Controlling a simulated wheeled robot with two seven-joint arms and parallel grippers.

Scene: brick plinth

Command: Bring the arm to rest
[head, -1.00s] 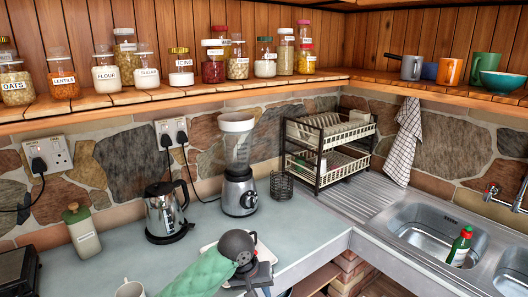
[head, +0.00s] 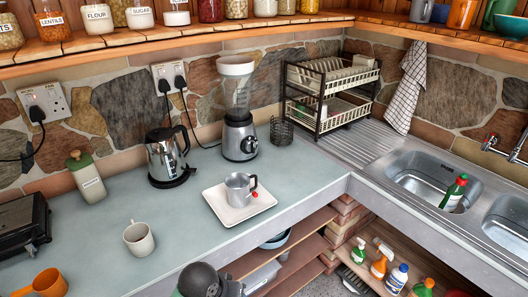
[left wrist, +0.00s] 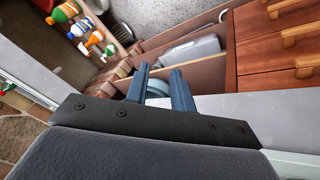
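My left arm shows at the bottom edge of the head view as a dark rounded wrist, low in front of the counter (head: 108,235). Its fingertips are not visible there. In the left wrist view my left gripper (left wrist: 161,80) has its two blue-grey fingers apart with nothing between them. It is pointed down past the counter edge toward the lower shelves. A grey metal mug (head: 239,189) stands upright on a white square tray (head: 220,212), apart from my arm. A small red item (head: 255,195) is beside the mug. My right gripper is not in view.
Open shelves below hold a bowl (head: 276,241) and several bottles (head: 379,268). The counter's middle front is clear.

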